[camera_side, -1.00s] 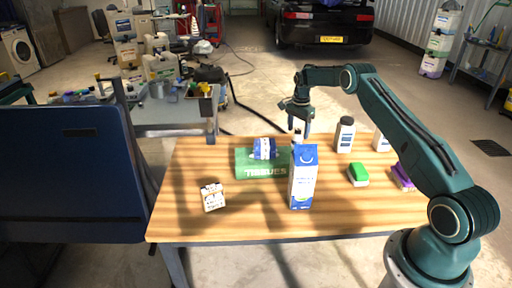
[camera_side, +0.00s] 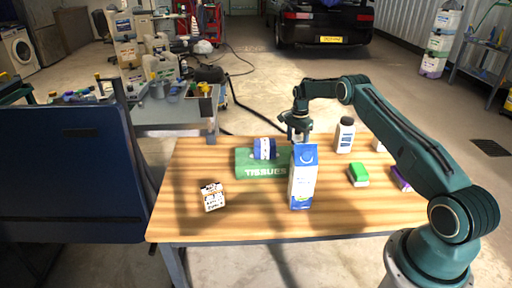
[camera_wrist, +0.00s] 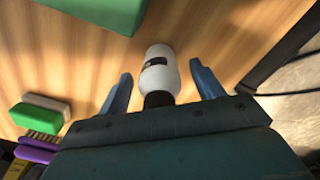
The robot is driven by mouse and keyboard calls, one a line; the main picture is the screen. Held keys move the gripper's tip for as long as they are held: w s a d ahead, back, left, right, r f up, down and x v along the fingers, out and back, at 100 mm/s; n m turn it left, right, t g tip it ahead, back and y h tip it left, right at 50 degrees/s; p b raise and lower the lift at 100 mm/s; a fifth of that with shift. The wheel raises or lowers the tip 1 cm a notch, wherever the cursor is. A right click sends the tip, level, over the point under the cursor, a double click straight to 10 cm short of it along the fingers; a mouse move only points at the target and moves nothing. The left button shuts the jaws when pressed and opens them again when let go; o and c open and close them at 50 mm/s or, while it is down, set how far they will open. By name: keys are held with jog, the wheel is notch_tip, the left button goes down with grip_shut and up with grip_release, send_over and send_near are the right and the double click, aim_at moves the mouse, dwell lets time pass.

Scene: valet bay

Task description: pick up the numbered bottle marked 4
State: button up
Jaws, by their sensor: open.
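My gripper (camera_side: 298,134) points down near the back of the wooden table, behind the milk carton. In the wrist view its two fingers (camera_wrist: 161,77) are spread, one on each side of a white bottle (camera_wrist: 158,78) with a dark cap. A gap shows on both sides of the bottle. It bears a dark label whose mark I cannot read. A third white bottle (camera_side: 379,145) is partly behind my arm.
A blue and white milk carton (camera_side: 302,178) stands in front of my gripper. A green tissue box (camera_side: 262,170) with a blue roll (camera_side: 264,148) on it is to the left. A green sponge (camera_side: 358,175) and purple brush (camera_side: 400,181) lie right. A small box (camera_side: 213,197) stands front left.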

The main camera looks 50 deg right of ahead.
jog(key=c, duration=1.2)
jog(key=shift+o, duration=0.2)
jog(key=shift+r, duration=0.1)
notch_tip(320, 180, up, 20)
dwell(0.4)
